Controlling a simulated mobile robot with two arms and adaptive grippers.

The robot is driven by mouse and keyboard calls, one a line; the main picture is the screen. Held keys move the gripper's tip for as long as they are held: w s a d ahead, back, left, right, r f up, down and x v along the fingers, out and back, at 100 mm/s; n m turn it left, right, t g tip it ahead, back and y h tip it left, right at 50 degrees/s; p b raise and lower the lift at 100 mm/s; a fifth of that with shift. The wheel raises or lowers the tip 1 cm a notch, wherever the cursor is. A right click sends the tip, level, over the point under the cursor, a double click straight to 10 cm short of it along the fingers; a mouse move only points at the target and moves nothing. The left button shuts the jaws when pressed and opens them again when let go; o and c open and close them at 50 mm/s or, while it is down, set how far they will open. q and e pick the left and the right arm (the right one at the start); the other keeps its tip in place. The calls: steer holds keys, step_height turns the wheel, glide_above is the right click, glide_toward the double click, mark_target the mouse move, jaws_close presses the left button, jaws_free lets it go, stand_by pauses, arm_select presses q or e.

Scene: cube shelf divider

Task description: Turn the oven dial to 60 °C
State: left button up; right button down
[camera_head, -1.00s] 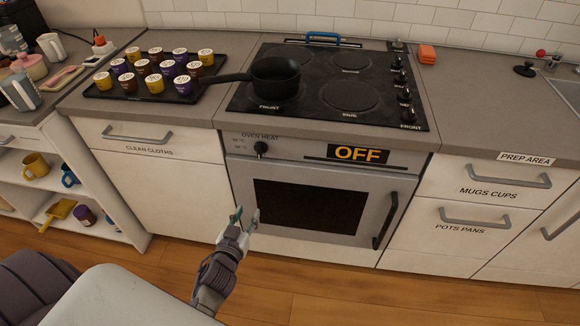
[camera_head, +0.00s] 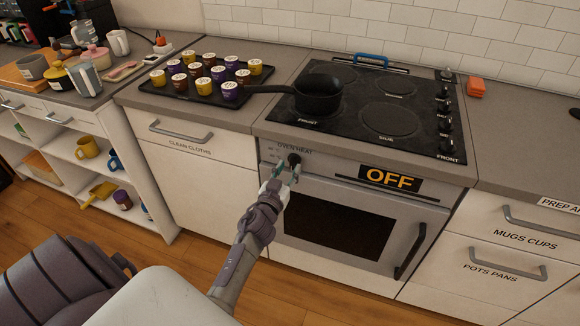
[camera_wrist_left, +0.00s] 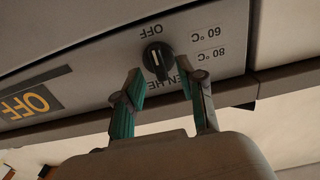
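The oven dial (camera_wrist_left: 157,57) is a round black knob with a light pointer mark. It sits on the oven's front panel (camera_wrist_left: 100,75), beside the printed labels OFF, 60 °C and 80 °C, which appear upside down in the left wrist view. In the head view the dial (camera_head: 294,159) is partly covered by my gripper. The oven display (camera_head: 390,179) reads OFF in orange. My right gripper is not in view.
A black stovetop (camera_head: 390,120) with a dark pan (camera_head: 318,95) is above the oven. The oven door handle (camera_head: 410,250) sticks out at the right. A tray of capsules (camera_head: 205,95) stands on the counter at left. The floor in front is clear.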

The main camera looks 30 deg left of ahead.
arm_select(q)
steer(key=shift+x, duration=0.8)
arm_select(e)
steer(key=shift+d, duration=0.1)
arm_select(q)
steer(key=shift+c, duration=0.3)
steer(key=c, duration=0.5)
jaws_close()
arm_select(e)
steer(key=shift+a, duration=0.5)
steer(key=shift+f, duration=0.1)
arm_select(q)
steer(key=m+b, duration=0.1)
steer(key=m, duration=0.3)
steer(key=shift+d+f+m, duration=0.1)
steer(key=shift+m, duration=0.3)
steer(key=m+b, duration=0.1)
steer(key=m, duration=0.4)
steer(key=shift+m, duration=0.4)
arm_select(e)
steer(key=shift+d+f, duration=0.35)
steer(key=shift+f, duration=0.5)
arm_select(q)
steer(key=shift+d, duration=0.1)
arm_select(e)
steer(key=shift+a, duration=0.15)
